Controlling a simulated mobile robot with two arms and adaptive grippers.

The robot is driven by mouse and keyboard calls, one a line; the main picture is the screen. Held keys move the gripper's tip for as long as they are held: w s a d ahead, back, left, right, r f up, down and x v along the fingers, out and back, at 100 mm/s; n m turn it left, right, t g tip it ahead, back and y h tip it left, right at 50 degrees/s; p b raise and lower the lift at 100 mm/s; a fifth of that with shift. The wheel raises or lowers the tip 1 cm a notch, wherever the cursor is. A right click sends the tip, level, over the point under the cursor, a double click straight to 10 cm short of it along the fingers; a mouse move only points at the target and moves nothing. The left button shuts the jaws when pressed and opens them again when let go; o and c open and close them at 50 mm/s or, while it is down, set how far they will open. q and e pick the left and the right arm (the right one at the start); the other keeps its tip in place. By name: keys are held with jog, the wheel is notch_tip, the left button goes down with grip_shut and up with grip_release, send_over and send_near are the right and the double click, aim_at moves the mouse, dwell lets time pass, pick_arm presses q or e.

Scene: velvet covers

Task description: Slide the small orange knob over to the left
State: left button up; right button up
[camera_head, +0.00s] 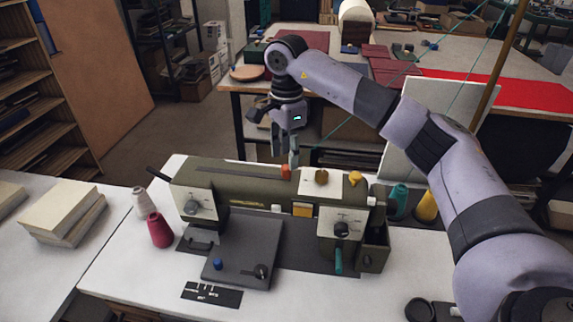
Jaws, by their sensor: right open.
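The small orange knob (286,171) stands on top of the olive-green machine (240,187), at the right end of a dark slot (235,173) that runs left along the top. My right gripper (287,156) points down just above the knob, with its fingers apart. The fingertips look very close to the knob; I cannot tell whether they touch it. My left gripper is not in the picture.
A brass knob (321,176) and a yellow knob (355,178) stand right of the orange one. Thread cones stand at both sides, including a crimson one (159,230) and a teal one (398,199). Stacked books (62,214) lie at the left. The table's front left is clear.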

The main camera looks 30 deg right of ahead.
aim_at(286, 166)
jog(key=shift+f+p, duration=0.35)
jog(key=shift+f, duration=1.95)
grip_shut()
